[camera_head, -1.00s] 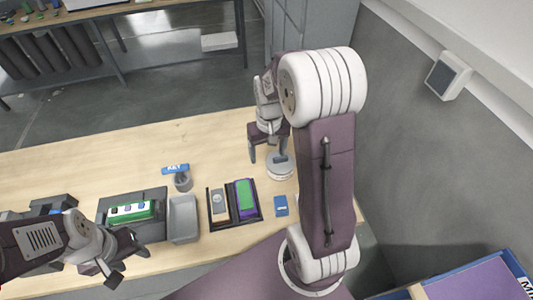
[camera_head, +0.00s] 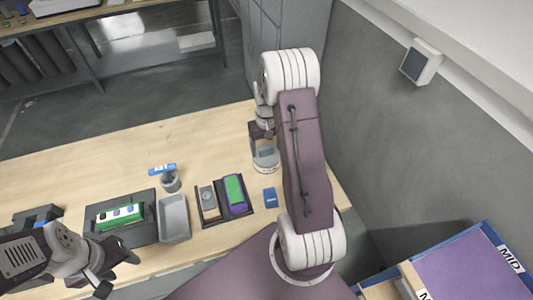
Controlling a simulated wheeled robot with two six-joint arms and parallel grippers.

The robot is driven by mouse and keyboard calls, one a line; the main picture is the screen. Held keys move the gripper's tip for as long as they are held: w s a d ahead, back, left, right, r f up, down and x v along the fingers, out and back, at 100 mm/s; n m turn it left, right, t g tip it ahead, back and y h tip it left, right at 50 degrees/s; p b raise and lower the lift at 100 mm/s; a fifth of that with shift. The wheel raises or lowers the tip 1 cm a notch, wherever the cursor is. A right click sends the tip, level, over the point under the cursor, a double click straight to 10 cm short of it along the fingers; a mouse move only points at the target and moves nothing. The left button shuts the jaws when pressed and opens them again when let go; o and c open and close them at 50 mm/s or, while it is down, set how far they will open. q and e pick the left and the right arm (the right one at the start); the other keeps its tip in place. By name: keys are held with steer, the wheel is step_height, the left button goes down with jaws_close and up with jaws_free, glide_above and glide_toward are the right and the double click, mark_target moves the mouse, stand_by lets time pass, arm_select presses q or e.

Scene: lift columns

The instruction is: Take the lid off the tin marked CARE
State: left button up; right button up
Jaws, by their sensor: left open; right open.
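A round, pale grey tin (camera_head: 266,160) stands on the wooden table near its right end, with a darker patch on top. Its lettering is too small to read, and whether its lid is seated I cannot tell. My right gripper (camera_head: 262,141) is open, pointing down just behind and over the tin. Whether its fingers touch the tin I cannot tell. My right arm hides part of the area beside the tin. My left gripper (camera_head: 118,271) is open and empty at the table's front left edge.
A small blue box (camera_head: 270,197) lies in front of the tin. A dark tray (camera_head: 222,216) holds a tan device and a green and purple block. A grey bin (camera_head: 173,218) and a grey cup (camera_head: 171,184) with a blue tag stand farther left.

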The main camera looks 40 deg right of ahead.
steer(key=shift+w+d+f, duration=0.1)
steer(key=shift+w+f, duration=0.05)
steer(key=shift+f, duration=0.4)
steer(key=shift+r, duration=0.15)
steer(key=c, duration=1.4)
steer(key=shift+c, duration=0.3)
steer(key=shift+r, duration=0.55)
step_height(320, 180, up, 3)
steer(key=shift+r+b, duration=0.1)
steer(key=shift+b, duration=0.3)
steer(key=s+a+r+b, duration=0.1)
steer(key=s+a+r, duration=0.5)
steer(key=s, duration=0.4)
steer(key=shift+r, duration=0.3)
